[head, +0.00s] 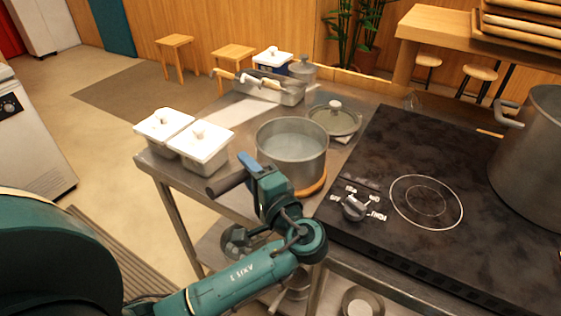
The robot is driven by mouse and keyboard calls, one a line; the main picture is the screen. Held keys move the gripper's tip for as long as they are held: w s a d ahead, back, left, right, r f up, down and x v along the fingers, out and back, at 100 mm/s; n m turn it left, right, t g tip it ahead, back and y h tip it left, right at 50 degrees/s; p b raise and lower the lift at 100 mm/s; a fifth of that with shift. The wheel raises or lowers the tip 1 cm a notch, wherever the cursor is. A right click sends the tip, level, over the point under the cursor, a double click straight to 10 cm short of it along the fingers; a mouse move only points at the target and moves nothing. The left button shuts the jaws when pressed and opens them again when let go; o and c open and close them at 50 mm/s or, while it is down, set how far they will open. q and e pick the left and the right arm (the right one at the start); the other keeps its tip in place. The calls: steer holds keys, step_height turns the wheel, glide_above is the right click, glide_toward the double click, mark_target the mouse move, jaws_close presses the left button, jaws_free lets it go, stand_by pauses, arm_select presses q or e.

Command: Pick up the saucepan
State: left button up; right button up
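The saucepan (292,148) is a grey metal pan on a round wooden board (311,188) at the front of the steel table. It is upright and its lid is off. Its dark handle (228,182) points to the front left. My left gripper (250,166) is at the handle, on the side near the pan's wall. A blue finger shows above the handle; the other finger is hidden, so I cannot tell whether it grips. My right gripper is not in view.
A lid (335,120) lies behind the saucepan. Two white-lidded containers (199,143) stand left. The black cooktop (398,150) with a large pot (530,150) is right. A tray with utensils (266,90) stands at the back.

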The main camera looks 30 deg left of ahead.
arm_select(q)
jaws_close()
stand_by(1.0)
